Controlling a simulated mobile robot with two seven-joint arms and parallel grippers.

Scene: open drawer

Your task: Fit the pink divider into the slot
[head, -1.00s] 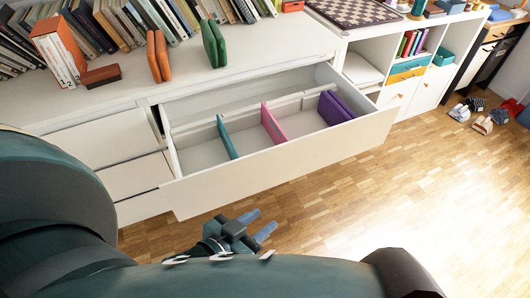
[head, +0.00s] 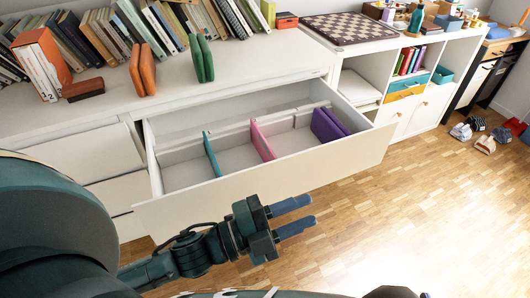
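The pink divider (head: 262,142) is inside the open drawer (head: 285,177), near its middle, standing across it between a teal divider and purple pieces. I cannot make out the slot or whether the divider is seated in one. My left gripper (head: 304,215) is in front of the drawer's front panel, apart from the divider. Its two blue fingers are spread with floor showing between them, and it holds nothing. My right gripper does not show.
A teal divider (head: 211,154) stands left of the pink one, and purple pieces (head: 328,124) stand at the right. The cabinet top holds books, orange bookends (head: 142,70) and green bookends (head: 202,59). The wooden floor (head: 400,215) right of the gripper is clear.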

